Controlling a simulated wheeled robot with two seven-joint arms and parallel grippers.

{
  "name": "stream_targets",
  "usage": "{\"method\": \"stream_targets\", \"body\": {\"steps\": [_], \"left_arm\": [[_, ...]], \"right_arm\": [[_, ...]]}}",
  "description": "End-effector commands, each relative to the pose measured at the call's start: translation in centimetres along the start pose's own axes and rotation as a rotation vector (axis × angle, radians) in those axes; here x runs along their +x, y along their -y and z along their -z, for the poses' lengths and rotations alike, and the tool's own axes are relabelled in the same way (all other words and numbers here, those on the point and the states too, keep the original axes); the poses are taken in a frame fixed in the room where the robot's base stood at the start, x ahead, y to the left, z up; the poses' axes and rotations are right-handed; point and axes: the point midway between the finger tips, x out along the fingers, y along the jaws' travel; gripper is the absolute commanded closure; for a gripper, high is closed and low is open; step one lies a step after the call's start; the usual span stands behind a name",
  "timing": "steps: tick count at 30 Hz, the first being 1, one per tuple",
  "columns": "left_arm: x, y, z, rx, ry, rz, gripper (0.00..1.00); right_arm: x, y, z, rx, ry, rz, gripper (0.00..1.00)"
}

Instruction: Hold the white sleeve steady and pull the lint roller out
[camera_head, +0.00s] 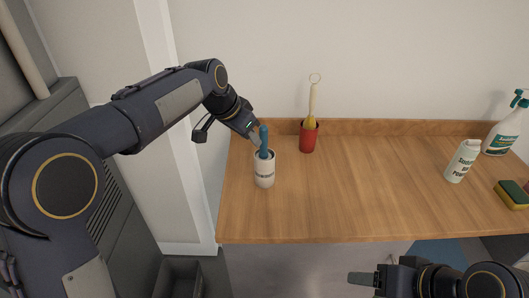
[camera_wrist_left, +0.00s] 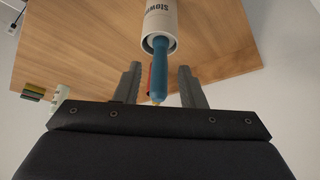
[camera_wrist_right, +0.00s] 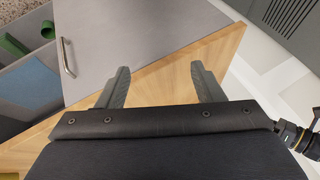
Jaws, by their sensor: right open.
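The white sleeve (camera_head: 264,175) stands upright near the left end of the wooden table. The blue handle of the lint roller (camera_head: 264,143) sticks up out of its top. My left gripper (camera_head: 257,140) is at the handle. In the left wrist view its fingers are open on either side of the blue handle (camera_wrist_left: 159,80), with gaps visible. The sleeve (camera_wrist_left: 159,22) lies beyond the fingertips in that view. My right gripper (camera_head: 364,279) is open and empty, in front of the table's front edge; its spread fingers show in the right wrist view (camera_wrist_right: 160,80).
A red holder (camera_head: 308,140) with a cream-handled tool (camera_head: 313,105) stands behind and right of the sleeve. A white bottle (camera_head: 462,163), a spray bottle (camera_head: 502,135) and a sponge (camera_head: 513,194) are at the right end. The table's middle (camera_head: 375,185) is clear.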

Motion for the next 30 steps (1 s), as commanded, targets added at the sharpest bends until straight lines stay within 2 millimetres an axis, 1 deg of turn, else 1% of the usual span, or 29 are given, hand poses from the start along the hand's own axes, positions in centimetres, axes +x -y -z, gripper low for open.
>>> {"method": "stream_targets", "body": {"steps": [1,3,4,8,11,15,18,20,23,24,26,27,30], "left_arm": [[0.0,0.0,0.0,0.000,0.000,0.001,0.64],[0.0,0.0,0.0,-0.001,0.000,0.000,0.64],[0.0,0.0,0.0,-0.001,0.000,0.000,0.64],[0.0,0.0,-0.1,-0.002,0.000,0.000,0.64],[0.0,0.0,-0.1,-0.002,0.000,0.000,0.64],[0.0,0.0,-0.1,-0.003,0.000,0.000,0.64],[0.0,0.0,-0.1,-0.003,0.000,0.000,0.64],[0.0,0.0,-0.1,-0.003,0.000,0.000,0.64],[0.0,0.0,-0.1,-0.003,0.000,0.000,0.64],[0.0,0.0,-0.1,-0.003,0.000,0.000,0.64],[0.0,0.1,-0.1,-0.003,0.000,0.000,0.64],[0.0,0.1,-0.1,-0.003,0.000,0.000,0.64],[0.0,0.1,-0.1,-0.003,0.000,0.000,0.64]], "right_arm": [[0.3,0.6,0.3,0.032,0.029,0.025,0.32],[0.8,1.8,0.9,0.097,0.077,0.079,0.23],[1.1,2.4,1.2,0.132,0.102,0.106,0.21],[2.5,5.5,3.3,0.315,0.222,0.238,0.21],[3.9,7.8,5.3,0.474,0.312,0.340,0.21],[6.2,10.6,8.6,0.709,0.434,0.471,0.21],[8.3,12.1,11.2,0.888,0.511,0.559,0.21],[9.8,12.8,12.8,0.999,0.556,0.609,0.21],[12.6,13.4,15.4,1.191,0.622,0.688,0.21],[13.9,13.5,16.5,1.270,0.645,0.719,0.21],[15.9,13.5,17.9,1.389,0.678,0.760,0.21],[17.2,13.4,18.8,1.465,0.696,0.787,0.21],[20.4,12.8,20.6,1.641,0.728,0.844,0.21]]}}
